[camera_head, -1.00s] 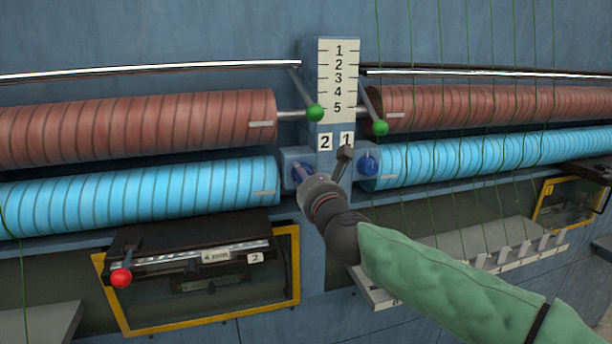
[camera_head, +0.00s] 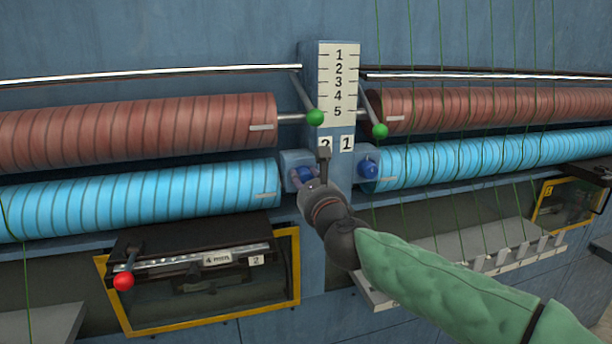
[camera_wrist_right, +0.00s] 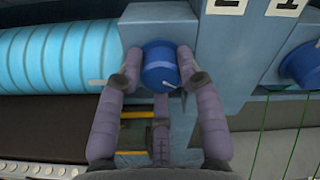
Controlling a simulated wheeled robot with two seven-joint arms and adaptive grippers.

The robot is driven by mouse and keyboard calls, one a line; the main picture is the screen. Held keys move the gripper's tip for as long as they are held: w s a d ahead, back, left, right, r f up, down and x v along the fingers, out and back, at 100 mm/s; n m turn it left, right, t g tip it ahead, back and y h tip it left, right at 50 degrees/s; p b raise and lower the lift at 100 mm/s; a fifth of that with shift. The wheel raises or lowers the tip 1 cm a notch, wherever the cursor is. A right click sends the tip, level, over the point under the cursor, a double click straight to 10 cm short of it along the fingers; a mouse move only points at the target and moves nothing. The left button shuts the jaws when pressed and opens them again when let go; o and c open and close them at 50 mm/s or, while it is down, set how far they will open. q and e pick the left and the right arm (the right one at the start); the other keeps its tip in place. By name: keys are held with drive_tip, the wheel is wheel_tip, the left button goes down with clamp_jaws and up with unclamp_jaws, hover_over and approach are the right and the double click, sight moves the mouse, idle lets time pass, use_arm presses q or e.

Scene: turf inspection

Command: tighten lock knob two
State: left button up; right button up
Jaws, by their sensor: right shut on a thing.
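Lock knob two is the blue knob (camera_head: 305,174) under the "2" label, on a blue-grey block at the right end of the left blue roller. In the right wrist view the knob (camera_wrist_right: 159,68) sits between my fingers, with a small white mark on its face. My right gripper (camera_head: 304,178) is shut on it, with fingers touching both sides in the right wrist view (camera_wrist_right: 160,72). The wrist hides part of the block in the head view. A second blue knob (camera_head: 368,167) sits under the "1" label. My left gripper is not in view.
Two levers with green balls (camera_head: 315,117) hang above the knobs, beside a scale plate (camera_head: 338,80) numbered 1 to 5. Red rollers (camera_head: 140,130) and blue rollers (camera_head: 140,198) run to both sides. A yellow-framed window with a red-ball lever (camera_head: 123,281) is below left.

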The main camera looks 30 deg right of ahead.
drive_tip(key=n, duration=0.2)
drive_tip(key=n+p, duration=0.1)
drive_tip(key=n, duration=0.1)
drive_tip(key=n+p, duration=0.1)
drive_tip(key=n, duration=0.1)
drive_tip(key=shift+d+r, duration=0.15)
drive_tip(key=shift+r, duration=0.25)
drive_tip(key=n+p, duration=0.2)
drive_tip(key=n, duration=0.4)
drive_tip(key=shift+n+p, duration=0.35)
drive_tip(key=shift+n, duration=0.05)
drive_tip(key=n+p, duration=0.3)
drive_tip(key=n, duration=0.3)
drive_tip(key=shift+r, duration=0.1)
drive_tip(key=n+p, duration=0.2)
drive_tip(key=n, duration=0.3)
drive_tip(key=shift+n, duration=0.4)
drive_tip(key=o, duration=1.1)
drive_tip(key=shift+f, duration=0.3)
